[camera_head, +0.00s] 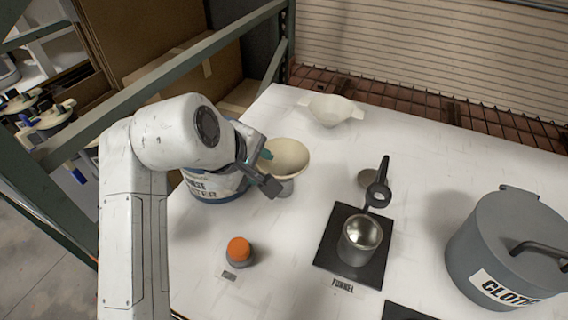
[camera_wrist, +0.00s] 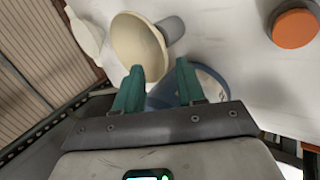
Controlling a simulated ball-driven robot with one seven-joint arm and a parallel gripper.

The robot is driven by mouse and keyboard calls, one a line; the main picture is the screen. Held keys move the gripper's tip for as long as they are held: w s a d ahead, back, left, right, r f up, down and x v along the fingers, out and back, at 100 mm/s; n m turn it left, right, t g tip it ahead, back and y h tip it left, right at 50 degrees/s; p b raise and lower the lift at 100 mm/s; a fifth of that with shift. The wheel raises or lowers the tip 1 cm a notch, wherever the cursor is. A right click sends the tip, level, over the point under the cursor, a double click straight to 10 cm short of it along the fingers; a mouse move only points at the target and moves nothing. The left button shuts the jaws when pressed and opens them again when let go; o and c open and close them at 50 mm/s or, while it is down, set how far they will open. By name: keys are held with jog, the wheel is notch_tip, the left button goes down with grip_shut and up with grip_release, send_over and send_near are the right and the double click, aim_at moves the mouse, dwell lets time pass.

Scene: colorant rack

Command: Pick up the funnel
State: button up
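The cream funnel (camera_head: 287,156) has a wide flared mouth and a grey lower part, and stands upright on the white table. It also shows in the wrist view (camera_wrist: 135,42), just beyond my fingertips. My gripper (camera_head: 268,168) is at the funnel's left side in the head view. In the wrist view my gripper (camera_wrist: 160,66) has its two teal fingers apart, with nothing clearly held between them. The left finger overlaps the funnel's rim in the picture; I cannot tell whether they touch.
A blue labelled bucket (camera_head: 205,188) stands under my gripper. An orange-capped container (camera_head: 238,250) is in front. A metal cup (camera_head: 358,240) stands on a black mat (camera_head: 330,255) labelled "FUNNEL". A grey lidded pot (camera_head: 505,245) is at right, a white bowl (camera_head: 333,109) at the back.

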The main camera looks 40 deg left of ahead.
aim_at(267, 171)
jog(key=shift+p+x, duration=0.6)
jog(key=shift+x, duration=2.75)
jog(key=shift+s+a+f, duration=0.1)
jog(key=shift+s+f, duration=0.05)
jog(key=shift+c, duration=0.4)
grip_shut()
